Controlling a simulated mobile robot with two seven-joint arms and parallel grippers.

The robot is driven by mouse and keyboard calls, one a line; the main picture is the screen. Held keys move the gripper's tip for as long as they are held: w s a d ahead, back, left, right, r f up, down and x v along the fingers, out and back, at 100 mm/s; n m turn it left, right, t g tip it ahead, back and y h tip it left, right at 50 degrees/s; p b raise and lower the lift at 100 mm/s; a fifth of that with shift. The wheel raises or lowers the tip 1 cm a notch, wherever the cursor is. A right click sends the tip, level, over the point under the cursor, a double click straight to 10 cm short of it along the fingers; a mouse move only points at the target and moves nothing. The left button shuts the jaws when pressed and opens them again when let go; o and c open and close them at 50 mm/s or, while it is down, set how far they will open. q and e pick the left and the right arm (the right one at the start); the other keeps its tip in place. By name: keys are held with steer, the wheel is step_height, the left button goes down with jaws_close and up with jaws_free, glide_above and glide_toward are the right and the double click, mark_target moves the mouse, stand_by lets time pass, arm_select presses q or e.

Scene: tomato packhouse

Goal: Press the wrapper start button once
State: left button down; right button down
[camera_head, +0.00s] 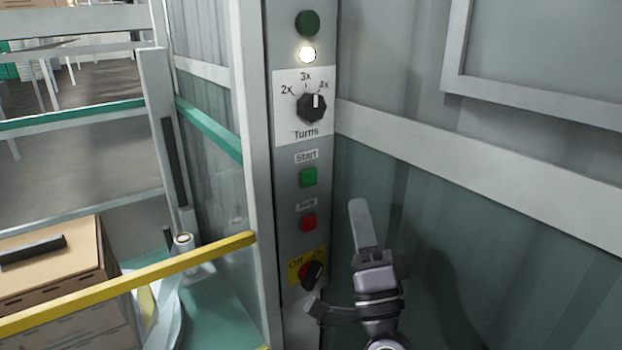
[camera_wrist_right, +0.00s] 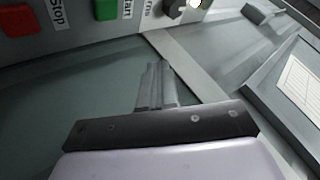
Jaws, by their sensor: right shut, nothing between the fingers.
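The green start button (camera_head: 308,177) sits on a narrow grey control panel (camera_head: 287,225), under a "Start" label. It also shows at the top of the right wrist view (camera_wrist_right: 105,9). The red stop button (camera_head: 308,222) is just below it, and it shows in the right wrist view (camera_wrist_right: 20,18) too. My right gripper (camera_head: 359,208) is shut and empty, to the right of the panel and apart from the buttons in the picture. In the right wrist view its closed fingers (camera_wrist_right: 158,70) point up toward the panel's edge. My left gripper is not in view.
Above the start button are a turns knob (camera_head: 311,106) pointing near 4x, a lit white lamp (camera_head: 307,55) and a dark green lamp (camera_head: 307,22). An Off knob (camera_head: 311,274) is below. A yellow bar (camera_head: 130,282) and a cardboard box (camera_head: 50,262) are at left.

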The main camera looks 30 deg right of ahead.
mark_target(309, 178)
steer(key=w+b, duration=0.1)
steer(key=w, duration=0.7)
steer(key=shift+w+a+y, duration=0.3)
steer(key=shift+w+a, duration=0.05)
steer(key=shift+w, duration=0.05)
stand_by(1.7)
steer(key=shift+w+b, duration=0.3)
steer(key=shift+w, duration=0.15)
